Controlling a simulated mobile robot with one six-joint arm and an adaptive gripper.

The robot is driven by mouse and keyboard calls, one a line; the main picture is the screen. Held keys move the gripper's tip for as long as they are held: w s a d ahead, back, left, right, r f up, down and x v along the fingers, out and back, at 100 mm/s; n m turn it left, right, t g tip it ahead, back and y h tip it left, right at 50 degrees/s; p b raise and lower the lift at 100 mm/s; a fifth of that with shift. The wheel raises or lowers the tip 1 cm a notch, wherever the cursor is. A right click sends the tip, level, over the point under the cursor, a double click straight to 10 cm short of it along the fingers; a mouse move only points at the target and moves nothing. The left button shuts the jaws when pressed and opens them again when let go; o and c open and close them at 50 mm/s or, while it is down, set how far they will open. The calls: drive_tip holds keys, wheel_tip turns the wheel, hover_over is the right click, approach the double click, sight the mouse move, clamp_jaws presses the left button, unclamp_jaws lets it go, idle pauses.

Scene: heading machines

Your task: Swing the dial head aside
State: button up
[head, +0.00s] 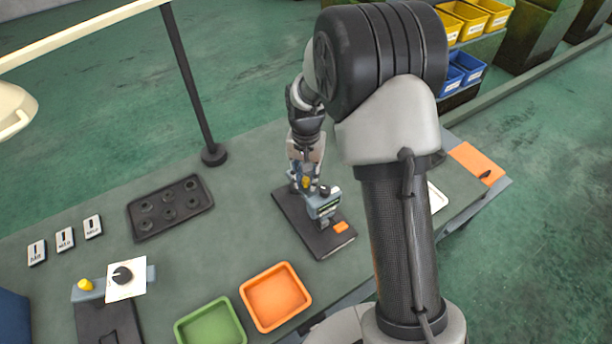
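A device with a white square dial face and black knob (124,278) stands at the lower left. It has a yellow knob (85,285) on its grey arm and a dark base (108,322). A second device has a grey head with a small display (322,204), set over a dark base plate (290,215) at the table's middle. A yellow knob (306,182) shows at its back end. My gripper (305,176) points down at this knob end, touching or very near it. Its fingers are small and partly merge with the device, so their opening is unclear.
A black tray with round wells (170,207) and several small labelled cards (65,239) lie to the left. An orange tray (275,297) and a green tray (211,325) sit at the front. A dark post (192,80) rises from the table's back edge. My arm hides part of the right side.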

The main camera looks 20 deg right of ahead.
clamp_jaws()
drive_tip(key=shift+d, duration=0.1)
idle(0.5)
drive_tip(key=n, duration=0.1)
drive_tip(key=d+n+p, duration=0.1)
drive_tip(key=n, duration=0.1)
drive_tip(key=shift+w+d, duration=0.2)
drive_tip(key=shift+w, duration=0.15)
drive_tip(key=shift+w+d+n+p, duration=0.35)
drive_tip(key=shift+w+n, duration=0.45)
drive_tip(key=shift+n, duration=1.2)
drive_tip(key=shift+w+d+n+p, duration=0.35)
drive_tip(key=shift+w+n, duration=0.45)
drive_tip(key=shift+n, duration=1.2)
drive_tip(key=shift+w+d+n+p, duration=0.25)
drive_tip(key=shift+w+d+n, duration=0.4)
drive_tip(key=shift+n, duration=1.35)
drive_tip(key=shift+w+a, duration=0.2)
